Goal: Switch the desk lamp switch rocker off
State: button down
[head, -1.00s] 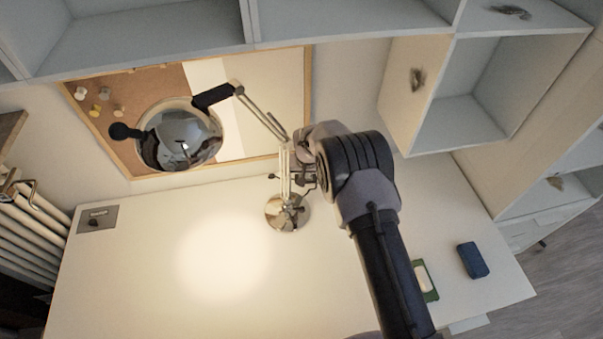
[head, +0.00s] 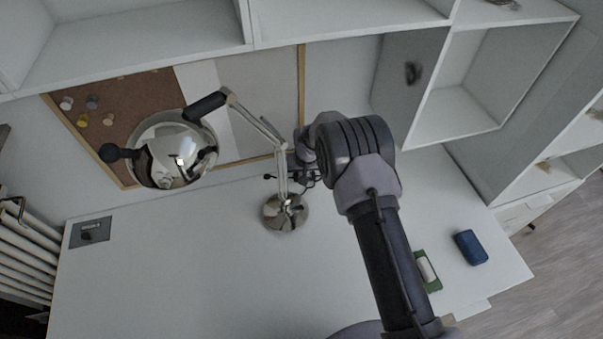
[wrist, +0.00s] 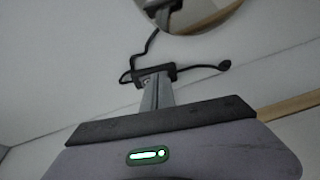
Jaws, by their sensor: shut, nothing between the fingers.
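The desk lamp stands at the back of the white desk, with a chrome shade (head: 172,150), a jointed arm and a round chrome base (head: 285,211). Its bulb gives no light and the desk has no bright pool. In the wrist view the lamp base (wrist: 190,12) is at the top, with a black cord running down from it. My gripper (wrist: 155,76) is shut and empty, its tips at a small black piece (wrist: 172,72) on the cord, apparently the switch. The rocker face is hidden, and I cannot tell whether the tips touch it. In the head view my arm hides most of the gripper.
A framed cork board (head: 130,110) leans behind the lamp. A grey plate (head: 90,232) is at the desk's left. A green item with a white block (head: 426,268) and a blue box (head: 470,247) lie at the right. Shelves (head: 340,18) hang above. The desk's middle is clear.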

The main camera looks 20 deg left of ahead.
jog(key=shift+r, duration=0.1)
jog(key=p+v, duration=0.4)
jog(key=v, duration=1.3)
jog(key=shift+d+r, duration=0.1)
